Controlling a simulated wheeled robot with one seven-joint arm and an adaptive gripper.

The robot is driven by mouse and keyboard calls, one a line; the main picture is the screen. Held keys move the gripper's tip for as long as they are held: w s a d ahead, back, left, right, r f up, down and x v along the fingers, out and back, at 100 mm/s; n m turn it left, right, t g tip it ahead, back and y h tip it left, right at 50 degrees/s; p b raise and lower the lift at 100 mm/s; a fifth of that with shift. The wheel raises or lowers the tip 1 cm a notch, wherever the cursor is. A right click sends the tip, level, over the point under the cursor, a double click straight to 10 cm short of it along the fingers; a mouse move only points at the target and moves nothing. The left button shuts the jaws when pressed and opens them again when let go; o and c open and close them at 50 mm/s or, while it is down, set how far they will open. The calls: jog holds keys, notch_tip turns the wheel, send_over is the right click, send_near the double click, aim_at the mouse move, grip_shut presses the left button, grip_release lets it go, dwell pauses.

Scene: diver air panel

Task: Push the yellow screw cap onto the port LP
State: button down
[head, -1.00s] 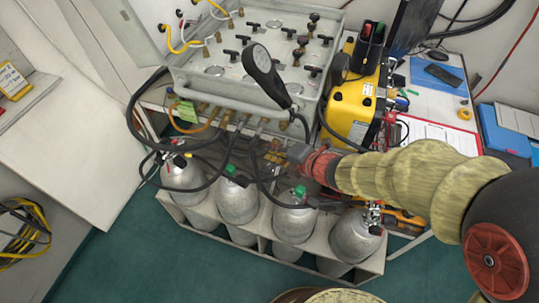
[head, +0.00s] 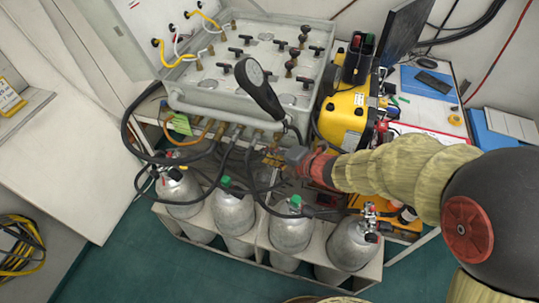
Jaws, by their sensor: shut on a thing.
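My gripper (head: 278,157) is at the front lower edge of the grey air panel (head: 190,103), just below its row of brass fittings. The red wrist band of my arm is behind it on the right. The gripper is shut on a small yellowish thing at its tips, which fits the yellow screw cap (head: 270,160); it is tiny and partly hidden by the fingers and hoses. The brass ports (head: 278,137) line the panel's front edge. No label can be read, so I cannot tell which port is LP, or whether the cap touches one.
Black hoses loop close around the gripper. Grey cylinders (head: 235,212) stand in a white rack below. A black gauge (head: 258,88) sticks up in front of the panel. A yellow case (head: 345,115) and a desk with papers (head: 425,133) are at the right. The floor in front is clear.

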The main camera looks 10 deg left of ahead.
jog(key=shift+w+d, duration=0.1)
jog(key=shift+w, duration=1.15)
dwell(1.1)
jog(key=c, duration=1.7)
grip_release()
jog(key=shift+o, duration=0.3)
jog(key=v, duration=1.2)
